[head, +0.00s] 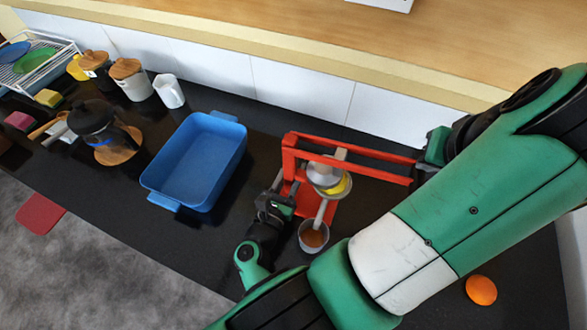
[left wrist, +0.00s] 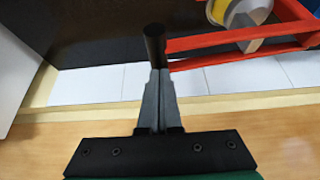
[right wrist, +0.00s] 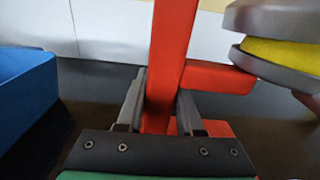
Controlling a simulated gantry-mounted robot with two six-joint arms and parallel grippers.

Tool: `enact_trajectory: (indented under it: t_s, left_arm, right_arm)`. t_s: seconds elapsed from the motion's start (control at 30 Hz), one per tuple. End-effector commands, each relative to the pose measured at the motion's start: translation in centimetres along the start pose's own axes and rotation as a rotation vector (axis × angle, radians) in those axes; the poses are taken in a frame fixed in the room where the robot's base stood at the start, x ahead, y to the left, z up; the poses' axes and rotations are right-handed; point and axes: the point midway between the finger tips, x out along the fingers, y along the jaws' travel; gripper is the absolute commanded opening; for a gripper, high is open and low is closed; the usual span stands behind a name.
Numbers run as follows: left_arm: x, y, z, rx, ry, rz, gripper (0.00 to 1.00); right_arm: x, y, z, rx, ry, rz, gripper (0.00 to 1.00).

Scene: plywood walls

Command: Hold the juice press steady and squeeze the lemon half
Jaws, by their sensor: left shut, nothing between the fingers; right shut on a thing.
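The red juice press (head: 290,160) stands on the dark counter. A yellow lemon half (head: 340,187) sits between its grey upper and lower parts; its yellow edge also shows in the right wrist view (right wrist: 285,57). A small grey cup (head: 314,238) with orange-brown contents stands below. My right gripper (head: 275,205) is shut on the press's red upright (right wrist: 172,60). My left gripper (left wrist: 155,85) is shut and empty at the outer end of the red lever arms, its tips against or just beside a black bar (left wrist: 153,45); exact contact is unclear.
A blue tray (head: 215,120) lies left of the press. An orange (head: 481,290) lies at the lower right. A dark coffee pot (head: 92,118), lidded jars (head: 130,80), a white jug (head: 168,91) and a dish rack (head: 35,58) stand at the left. White tiles run behind.

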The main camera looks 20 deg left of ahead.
Motion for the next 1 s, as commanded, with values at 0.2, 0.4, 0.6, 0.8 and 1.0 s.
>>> enact_trajectory:
  t_s: [0.2, 0.4, 0.6, 0.8, 1.0]
  left_arm:
    - [1.0, 0.0, 0.6, 0.0, -0.005, -0.005, 0.0]
    - [1.5, 0.0, 0.9, 0.0, -0.006, -0.005, 0.0]
    - [1.5, 0.0, 0.9, 0.0, -0.007, -0.006, 0.0]
    - [1.8, 0.0, 1.0, 0.001, -0.008, -0.007, 0.0]
    - [2.0, 0.0, 1.2, 0.0, -0.007, -0.006, 0.0]
  right_arm:
    - [0.1, 0.0, 0.3, -0.001, -0.006, -0.002, 0.0]
    - [0.1, 0.0, 0.3, -0.001, -0.006, -0.002, 0.0]
    - [0.1, 0.0, 0.2, -0.001, -0.005, -0.002, 0.0]
    - [0.1, 0.0, 0.2, 0.0, -0.005, -0.002, 0.0]
    - [0.1, 0.0, 0.2, 0.0, -0.005, -0.002, 0.0]
